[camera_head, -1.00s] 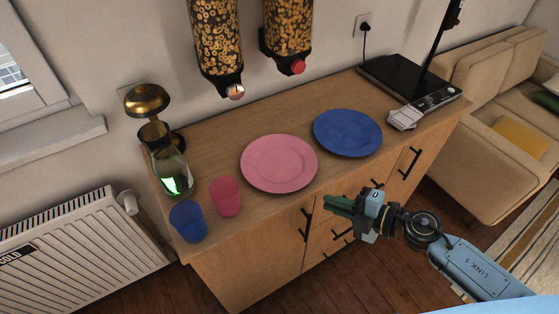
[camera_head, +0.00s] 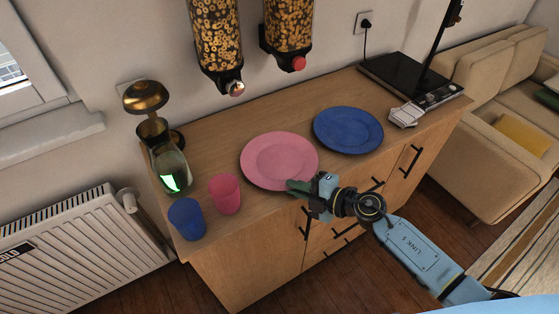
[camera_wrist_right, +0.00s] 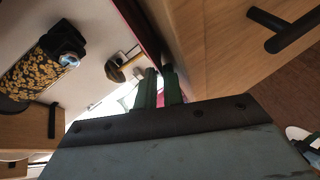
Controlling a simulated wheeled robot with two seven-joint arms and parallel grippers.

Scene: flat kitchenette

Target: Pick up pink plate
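The pink plate (camera_head: 279,157) lies flat on the wooden cabinet top, near its front edge. My right gripper (camera_head: 291,187) is at the plate's front rim in the head view, with its green fingertips overlapping the rim. In the right wrist view the two green fingers of my right gripper (camera_wrist_right: 160,85) stand apart with a narrow gap. A dark reddish edge, seemingly the plate's rim, runs down toward that gap. I cannot tell whether the fingers touch it. My left gripper is out of view.
A blue plate (camera_head: 348,130) lies to the right of the pink plate. A pink cup (camera_head: 225,194), a blue cup (camera_head: 187,219) and a glass bottle (camera_head: 172,172) stand to its left. Two cereal dispensers (camera_head: 216,45) hang behind. Cabinet handles (camera_head: 305,224) project in front.

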